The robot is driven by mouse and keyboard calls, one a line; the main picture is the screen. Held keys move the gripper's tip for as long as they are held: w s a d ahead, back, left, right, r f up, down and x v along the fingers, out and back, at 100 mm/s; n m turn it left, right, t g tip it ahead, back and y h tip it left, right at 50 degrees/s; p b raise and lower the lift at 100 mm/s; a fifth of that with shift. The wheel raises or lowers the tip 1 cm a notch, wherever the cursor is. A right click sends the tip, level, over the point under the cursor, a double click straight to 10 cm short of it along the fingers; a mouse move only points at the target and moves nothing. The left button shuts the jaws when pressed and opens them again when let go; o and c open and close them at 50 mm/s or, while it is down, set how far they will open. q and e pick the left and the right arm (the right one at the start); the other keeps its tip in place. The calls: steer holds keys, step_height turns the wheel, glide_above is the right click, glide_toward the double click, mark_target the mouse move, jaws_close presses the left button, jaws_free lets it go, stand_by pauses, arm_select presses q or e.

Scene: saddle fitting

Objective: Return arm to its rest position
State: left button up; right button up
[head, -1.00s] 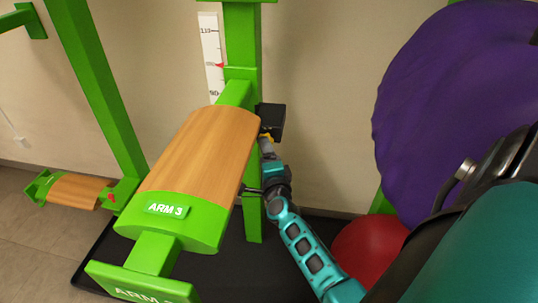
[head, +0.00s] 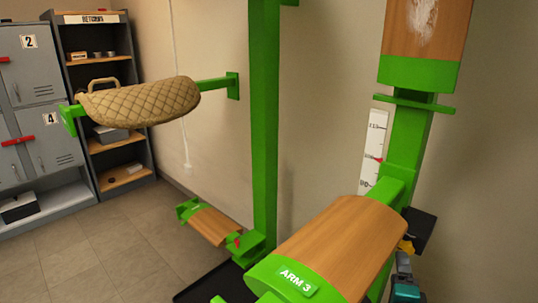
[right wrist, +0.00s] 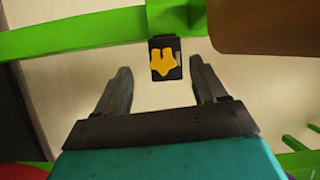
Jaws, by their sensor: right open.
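The rack arm labelled ARM 3 (head: 340,240), with a curved wooden top and green end, reaches out from its green post at the lower right of the head view. My right gripper (right wrist: 160,65) is open and empty in the right wrist view. The yellow knob (right wrist: 163,62) on a black box (right wrist: 172,44) sits ahead, between the open fingers in the picture; I cannot tell the distance. In the head view the knob (head: 406,246) shows beside the rack arm, with part of my teal right wrist just below it. My left gripper is out of view.
A quilted tan saddle pad (head: 145,100) lies on a green bar at the left. A lower wooden-topped arm (head: 212,225) is near the floor. Grey lockers (head: 30,110) and a dark shelf (head: 95,60) stand behind. The tiled floor (head: 110,255) at the left is clear.

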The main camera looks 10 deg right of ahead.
steer(key=s+a+f+n+g+y, duration=0.2)
steer(key=s+a+f+n+y, duration=0.2)
steer(key=s+a+n, duration=0.6)
steer(key=s+a+f+n+g+y, duration=0.3)
steer(key=s+a+n, duration=0.6)
steer(key=n, duration=0.6)
step_height(320, 180, down, 3)
steer(key=a+y, duration=0.1)
steer(key=y, duration=0.1)
steer(key=shift+s+r+y, duration=0.2)
steer(key=shift+s+y, duration=0.15)
steer(key=shift+y, duration=0.05)
